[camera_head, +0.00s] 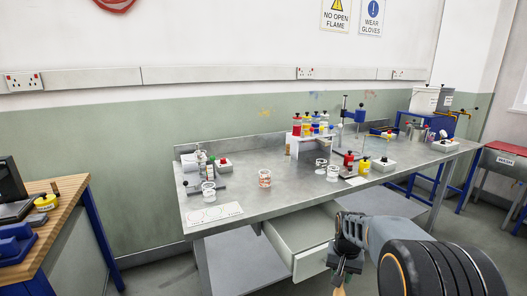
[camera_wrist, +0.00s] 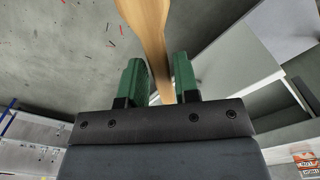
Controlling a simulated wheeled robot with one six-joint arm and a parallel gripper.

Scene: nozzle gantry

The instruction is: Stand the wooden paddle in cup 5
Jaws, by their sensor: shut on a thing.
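The wooden paddle (camera_wrist: 146,22) is held between the green fingers of my gripper (camera_wrist: 161,75), which is shut on it. In the head view my gripper (camera_head: 346,262) hangs in front of the bench, low and right of centre, with a bit of the paddle (camera_head: 340,291) below it. Several small clear cups stand on the bench: one at the left (camera_head: 208,190), one with reddish marks near the middle (camera_head: 265,178), and two farther right (camera_head: 321,165) (camera_head: 333,173). No cup number is readable, so I cannot tell which is cup 5.
The metal bench (camera_head: 240,190) carries a white card with circles (camera_head: 213,214), a rack of coloured bottles (camera_head: 312,133), and red and yellow containers (camera_head: 364,165). An open drawer (camera_head: 315,237) juts out below the bench, beside my gripper. A wooden-topped table (camera_head: 50,215) stands at left.

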